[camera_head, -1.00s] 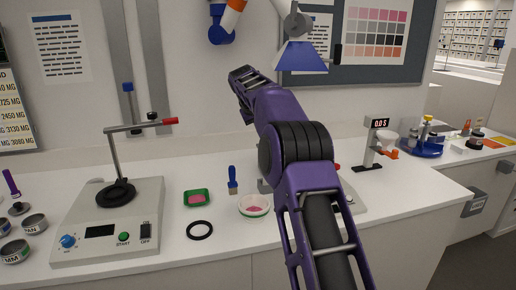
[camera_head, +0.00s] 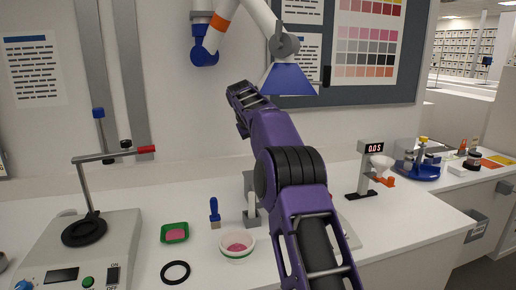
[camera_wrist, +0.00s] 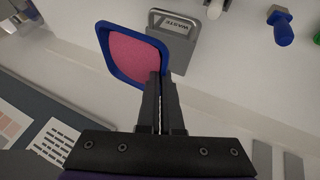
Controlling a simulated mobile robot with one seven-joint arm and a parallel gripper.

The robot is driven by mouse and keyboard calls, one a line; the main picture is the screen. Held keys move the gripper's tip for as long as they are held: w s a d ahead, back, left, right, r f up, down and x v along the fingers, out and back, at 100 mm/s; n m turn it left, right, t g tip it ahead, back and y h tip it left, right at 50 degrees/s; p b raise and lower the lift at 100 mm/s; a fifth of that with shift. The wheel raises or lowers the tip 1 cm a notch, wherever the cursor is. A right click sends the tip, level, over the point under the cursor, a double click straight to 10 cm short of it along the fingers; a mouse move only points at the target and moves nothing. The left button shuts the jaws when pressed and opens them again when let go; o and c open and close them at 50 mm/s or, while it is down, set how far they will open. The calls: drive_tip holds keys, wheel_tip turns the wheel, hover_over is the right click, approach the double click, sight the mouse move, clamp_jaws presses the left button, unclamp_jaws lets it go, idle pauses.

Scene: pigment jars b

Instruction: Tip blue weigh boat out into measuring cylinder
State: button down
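My gripper (camera_wrist: 160,82) is shut on the wall of the blue weigh boat (camera_wrist: 104,40) in the wrist view. The boat has a blue rim and holds pink powder (camera_wrist: 135,55) spread over its floor. It is held up above the bench. In the head view my purple arm reaches forward over the bench and hides the gripper and the boat. I cannot make out the measuring cylinder in either view.
A grey WASTE bin (camera_wrist: 183,22) shows beyond the boat. On the bench are a green weigh boat (camera_head: 163,233), a white bowl (camera_head: 237,256), a blue-handled brush (camera_head: 214,212), a black ring (camera_head: 163,274) and a stirrer plate (camera_head: 110,255). A blue extractor hood (camera_head: 290,80) hangs above.

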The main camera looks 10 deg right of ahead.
drive_tip(key=shift+s+d+f+t+y+b, duration=0.2)
drive_tip(key=shift+f+b, duration=0.3)
drive_tip(key=shift+b, duration=0.85)
drive_tip(key=shift+s+d+f+t+y+b, duration=0.25)
drive_tip(key=shift+f+b, duration=0.25)
drive_tip(key=shift+b, duration=0.8)
drive_tip(key=shift+s+d+f+t+y+b, duration=0.2)
drive_tip(key=shift+f+b, duration=0.3)
drive_tip(key=shift+b, duration=0.85)
drive_tip(key=shift+s+d+r+m+t+y+b, duration=0.35)
drive_tip(key=shift+s+d+r+m+t+b, duration=0.25)
drive_tip(key=shift+b, duration=1.05)
drive_tip(key=shift+s+d+r+t+y, duration=0.5)
drive_tip(key=shift+s+d+r, duration=0.2)
drive_tip(key=shift+d, duration=0.1)
drive_tip(key=s+d+r+m+t+y, duration=0.2)
drive_tip(key=s+d+m+t+y, duration=0.3)
drive_tip(key=s+d+m+t, duration=0.3)
drive_tip(key=shift+s+d+r+t, duration=0.15)
drive_tip(key=shift+d+t, duration=0.35)
drive_tip(key=shift+t, duration=1.85)
